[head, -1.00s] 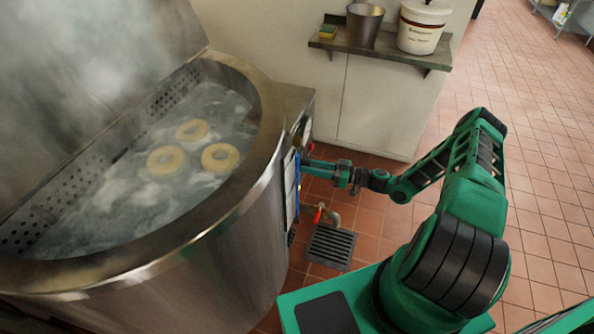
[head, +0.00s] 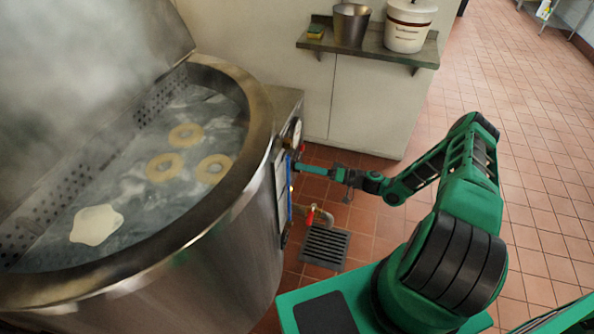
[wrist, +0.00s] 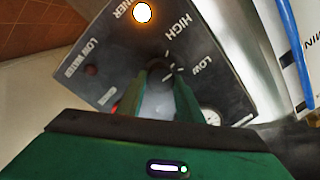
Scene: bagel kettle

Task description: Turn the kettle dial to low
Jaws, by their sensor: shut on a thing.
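The kettle (head: 225,250) is a big steel vessel on the left in the head view, with steaming water inside. Its grey control panel (wrist: 120,62) fills the upper middle of the wrist view, with HIGH and LOW marks beside the dial. The dark dial (wrist: 158,70) sits between my fingers, partly hidden by them. My gripper (wrist: 158,92) is shut on the dial; in the head view my gripper (head: 300,168) reaches the kettle's right side. Which mark the dial points at cannot be told.
Ring bagels (head: 186,135) and a pale flat blob (head: 97,225) float in the kettle. A glowing burner lamp (wrist: 142,12) is on the panel. A red-handled drain valve (head: 311,213) and floor grate (head: 325,247) lie below my arm. A shelf (head: 370,48) holds a bucket and pot.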

